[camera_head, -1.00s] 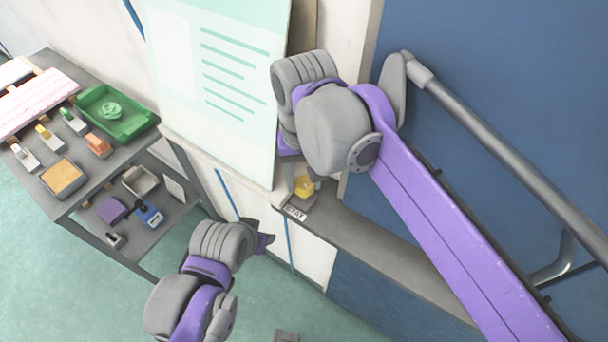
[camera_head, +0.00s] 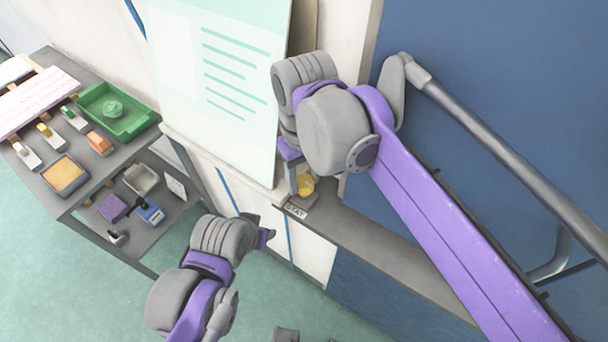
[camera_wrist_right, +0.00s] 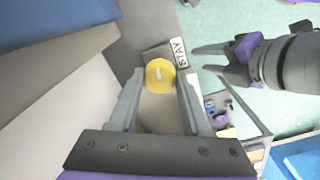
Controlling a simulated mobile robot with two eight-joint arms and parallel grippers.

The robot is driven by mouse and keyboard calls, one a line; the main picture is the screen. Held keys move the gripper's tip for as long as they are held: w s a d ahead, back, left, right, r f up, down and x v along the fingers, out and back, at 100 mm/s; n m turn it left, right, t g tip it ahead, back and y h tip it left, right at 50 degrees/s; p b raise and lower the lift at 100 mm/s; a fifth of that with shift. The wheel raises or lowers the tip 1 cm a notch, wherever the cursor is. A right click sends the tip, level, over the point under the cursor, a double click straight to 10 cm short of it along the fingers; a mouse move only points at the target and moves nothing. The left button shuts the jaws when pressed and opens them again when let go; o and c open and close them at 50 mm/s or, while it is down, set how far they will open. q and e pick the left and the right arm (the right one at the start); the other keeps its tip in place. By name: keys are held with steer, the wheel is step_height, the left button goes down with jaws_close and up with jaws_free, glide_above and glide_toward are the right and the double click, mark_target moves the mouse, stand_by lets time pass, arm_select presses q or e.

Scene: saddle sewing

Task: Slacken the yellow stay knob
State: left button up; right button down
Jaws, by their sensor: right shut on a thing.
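The yellow stay knob (camera_head: 306,185) sits on a small grey block on the ledge, behind a label reading STAY (camera_head: 296,211). In the right wrist view the round knob (camera_wrist_right: 160,75) shows a small pale mark on its face. My right gripper (camera_wrist_right: 160,84) has one finger on each side of the knob and is shut on it. In the head view my right wrist hides part of this gripper (camera_head: 299,181). My left gripper (camera_head: 262,229) is empty, left of and below the label. Its two fingers (camera_wrist_right: 204,61) stand apart in the right wrist view.
A grey ledge (camera_head: 390,258) runs along the blue panel (camera_head: 540,60), with a grey rail (camera_head: 500,142) before it. A pale board (camera_head: 225,80) stands left of the knob. A grey two-level cart with a green tray (camera_head: 137,122) and several small items is at the far left.

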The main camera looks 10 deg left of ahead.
mark_target(304, 181)
steer(key=shift+c, duration=1.8)
jaws_free()
steer(key=shift+r, duration=0.1)
step_height(304, 181, up, 11)
steer(key=shift+p, duration=0.4)
steer(key=shift+f, duration=0.2)
